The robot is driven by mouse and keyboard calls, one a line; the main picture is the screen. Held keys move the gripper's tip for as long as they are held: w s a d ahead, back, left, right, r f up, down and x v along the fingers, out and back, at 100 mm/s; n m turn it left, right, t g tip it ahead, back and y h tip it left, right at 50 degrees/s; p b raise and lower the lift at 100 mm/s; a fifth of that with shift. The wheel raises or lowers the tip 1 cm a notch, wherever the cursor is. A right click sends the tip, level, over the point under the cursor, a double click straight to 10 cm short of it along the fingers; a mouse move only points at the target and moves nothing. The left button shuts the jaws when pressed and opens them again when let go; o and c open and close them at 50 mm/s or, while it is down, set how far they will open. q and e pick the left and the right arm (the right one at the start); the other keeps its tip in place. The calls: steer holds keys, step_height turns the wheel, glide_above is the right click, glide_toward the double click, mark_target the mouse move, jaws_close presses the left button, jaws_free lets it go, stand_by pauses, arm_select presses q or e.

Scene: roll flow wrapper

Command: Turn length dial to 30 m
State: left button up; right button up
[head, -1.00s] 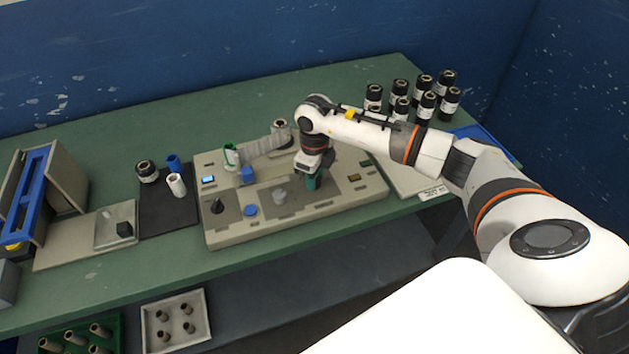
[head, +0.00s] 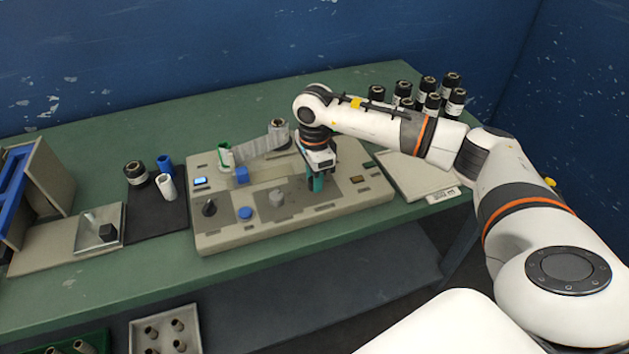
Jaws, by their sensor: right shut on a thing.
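The wrapper's control panel (head: 235,238) is a beige slab on the green table. My right gripper (head: 316,186) points down onto its right half, with teal fingertips at the panel surface. It is shut on a small part there, which I take to be the length dial. The fingers hide that part, so its pointer and any scale marks cannot be read. A grey round knob (head: 277,198) stands just left of the gripper, apart from it. A black pointer knob (head: 209,208) is at the panel's left. My left gripper is out of view.
A blue button (head: 245,214), a blue block (head: 241,175) and a lit display (head: 199,182) are on the panel. A grey film strip (head: 255,147) runs behind.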

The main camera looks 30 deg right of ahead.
steer(key=shift+n, duration=0.6)
steer(key=shift+b, duration=0.3)
steer(key=shift+r, duration=0.1)
steer(key=o, duration=1)
step_height(320, 180, up, 12)
steer(key=shift+f+b, duration=0.1)
steer(key=shift+b, duration=0.5)
